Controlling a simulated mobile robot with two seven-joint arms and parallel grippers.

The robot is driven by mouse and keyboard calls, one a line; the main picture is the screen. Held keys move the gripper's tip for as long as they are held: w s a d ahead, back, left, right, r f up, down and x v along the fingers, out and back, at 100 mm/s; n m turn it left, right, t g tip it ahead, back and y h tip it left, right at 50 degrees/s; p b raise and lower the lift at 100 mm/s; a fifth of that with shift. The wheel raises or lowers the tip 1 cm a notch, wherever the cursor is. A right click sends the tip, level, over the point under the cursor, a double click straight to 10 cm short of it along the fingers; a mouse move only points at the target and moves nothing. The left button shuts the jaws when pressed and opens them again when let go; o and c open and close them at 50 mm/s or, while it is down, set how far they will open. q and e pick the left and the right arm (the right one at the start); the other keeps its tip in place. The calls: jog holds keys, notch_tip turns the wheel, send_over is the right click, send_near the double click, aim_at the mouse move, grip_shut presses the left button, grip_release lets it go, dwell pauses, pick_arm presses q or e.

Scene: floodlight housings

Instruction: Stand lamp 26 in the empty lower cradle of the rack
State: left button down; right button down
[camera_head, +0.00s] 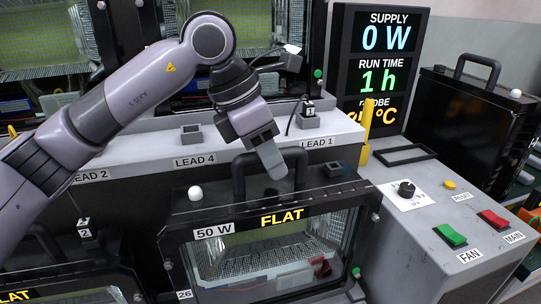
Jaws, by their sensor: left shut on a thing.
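A floodlight housing (182,236) with a black frame and glass front stands at the lower middle, marked "50 W" and "FLAT". A small tag (184,294) reading 26 shows at its lower left corner. Its black carry handle (238,178) arches over the top. My left gripper (271,158) reaches down from the upper left and is shut on the handle's top bar; its fingers hide part of the bar. The housing looks upright; its bottom edge is cut off, so I cannot tell whether it is lifted. My right gripper is out of view. No empty lower cradle can be made out.
Another "FLAT" housing (115,293) is at the lower left. A shelf edge with LEAD labels (195,161) runs behind; more lamps stand above it. At the right are the readout panel (383,60), a black case (470,115) and the switch console (440,205).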

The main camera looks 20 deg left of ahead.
aim_at(270, 186)
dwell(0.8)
pick_arm(q)
jog(key=shift+f+b, duration=0.35)
jog(key=shift+b, duration=0.25)
dwell(0.4)
jog(key=shift+d+f+b, duration=0.1)
jog(key=shift+f+b, duration=0.25)
jog(key=shift+f, duration=0.15)
jog(key=shift+f+b, duration=0.45)
jog(key=shift+f, duration=0.1)
dwell(0.7)
jog(key=shift+d+f+b, duration=0.15)
jog(key=shift+f+b, duration=0.55)
jog(key=shift+f, duration=0.2)
jog(key=shift+s, duration=0.1)
dwell(0.5)
jog(key=shift+f+b, duration=0.3)
jog(key=shift+f, duration=0.1)
dwell(0.3)
jog(key=shift+f, duration=0.25)
dwell(0.8)
jog(key=c, duration=0.8)
grip_release()
jog(key=shift+f, duration=0.1)
jog(key=shift+c, duration=0.2)
